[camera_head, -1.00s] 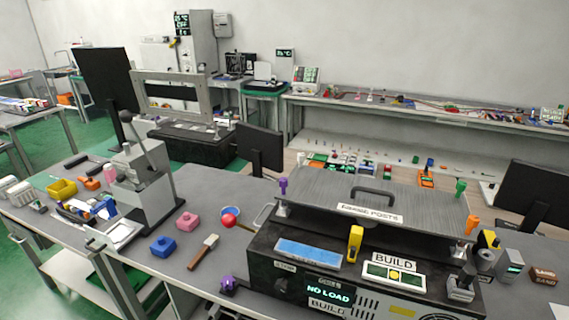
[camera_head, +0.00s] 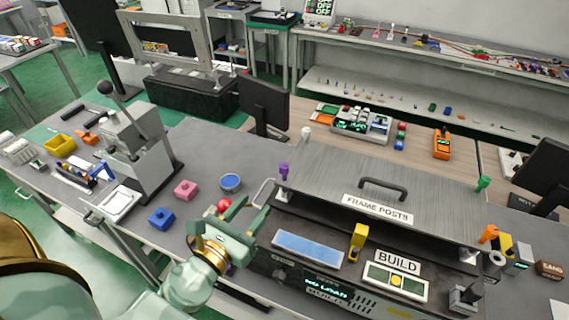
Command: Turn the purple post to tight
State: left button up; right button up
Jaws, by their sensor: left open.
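The purple post (camera_head: 284,171) stands upright at the back-left corner of the grey lid labelled FRAME POSTS (camera_head: 378,208). My left gripper (camera_head: 250,212) is open and empty, in front and to the left of the purple post and apart from it. Its fingers point up and to the right, near the left side of the dark machine. Whether the post is tight or loose cannot be told. My right gripper is not in view.
A green post (camera_head: 482,183), an orange post (camera_head: 489,233) and a yellow block (camera_head: 358,242) are on or beside the machine. A red ball (camera_head: 223,204) is beside my left gripper. A blue bowl (camera_head: 231,182), pink block (camera_head: 186,189) and blue block (camera_head: 161,218) lie left. A lever press (camera_head: 140,150) stands further left.

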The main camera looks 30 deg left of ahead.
aim_at(281, 172)
pick_arm(q)
jog(key=w+p, duration=0.1)
jog(key=w, duration=0.6)
jog(key=shift+w+d+r+p, duration=0.1)
jog(key=shift+w+p, duration=0.15)
jog(key=shift+p, duration=0.1)
jog(key=w, duration=0.6)
jog(key=shift+w+d, duration=0.25)
jog(key=shift+w, duration=0.15)
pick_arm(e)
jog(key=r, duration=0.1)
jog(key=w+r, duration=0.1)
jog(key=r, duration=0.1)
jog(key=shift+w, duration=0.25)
pick_arm(q)
jog(key=shift+c, duration=0.2)
grip_shut()
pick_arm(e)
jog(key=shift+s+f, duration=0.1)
